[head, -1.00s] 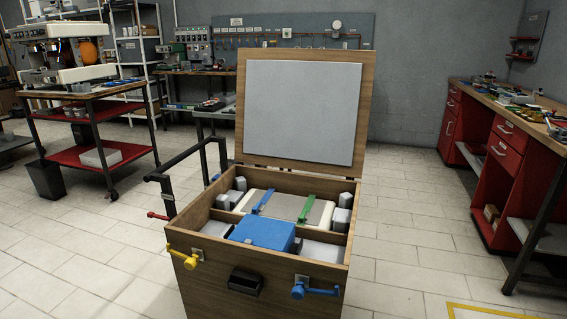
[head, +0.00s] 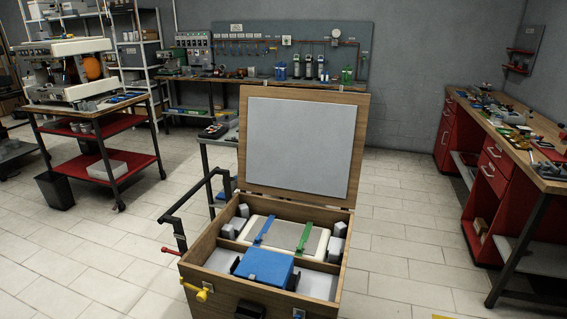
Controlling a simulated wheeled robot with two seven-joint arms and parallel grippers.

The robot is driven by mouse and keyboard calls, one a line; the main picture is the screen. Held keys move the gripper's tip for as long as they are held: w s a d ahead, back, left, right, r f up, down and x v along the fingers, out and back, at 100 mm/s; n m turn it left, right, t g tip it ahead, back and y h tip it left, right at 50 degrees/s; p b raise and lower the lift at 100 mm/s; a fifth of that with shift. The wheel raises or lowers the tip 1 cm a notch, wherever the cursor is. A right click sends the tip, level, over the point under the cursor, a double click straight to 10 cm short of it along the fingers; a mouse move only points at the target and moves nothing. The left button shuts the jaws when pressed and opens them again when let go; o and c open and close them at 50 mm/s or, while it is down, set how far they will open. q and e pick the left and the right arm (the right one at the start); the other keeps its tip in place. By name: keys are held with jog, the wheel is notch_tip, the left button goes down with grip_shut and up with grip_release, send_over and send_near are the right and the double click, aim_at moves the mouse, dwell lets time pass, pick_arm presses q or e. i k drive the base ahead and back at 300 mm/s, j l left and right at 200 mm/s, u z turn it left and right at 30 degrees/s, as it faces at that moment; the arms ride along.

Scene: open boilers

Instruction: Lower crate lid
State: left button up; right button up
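The wooden crate (head: 212,282) stands open in the lower middle of the head view. Its lid (head: 247,180) is raised upright at the back edge, with a grey panel (head: 300,148) on its inner face. Inside the crate lie a white and grey machine (head: 285,237) with a blue strap and a green strap across it, a blue block (head: 264,268) in the front compartment, and several grey padding blocks (head: 335,250). A yellow handle (head: 201,292) sits on the crate's front left. Neither of my grippers shows in the view.
A black bar frame (head: 187,207) with a red handle (head: 171,251) stands at the crate's left. A red-shelved cart (head: 124,167) is at left, and a workbench with red drawers (head: 490,180) at right. Tiled floor is clear on both sides of the crate.

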aim_at(304, 144)
jog(key=i+l+z, duration=0.15)
jog(key=l+z, duration=0.15)
jog(key=i+l+z, duration=0.3)
jog(key=l, duration=0.2)
jog(key=i+l+z, duration=0.4)
jog(key=i+l, duration=0.25)
jog(key=i, duration=0.15)
jog(key=i+l+z, duration=0.2)
jog(key=i+l, duration=0.15)
jog(key=i, duration=0.15)
jog(key=i+u, duration=0.8)
jog(key=i+l+u, duration=0.15)
jog(key=i+u, duration=0.25)
jog(key=i+l+u, duration=0.35)
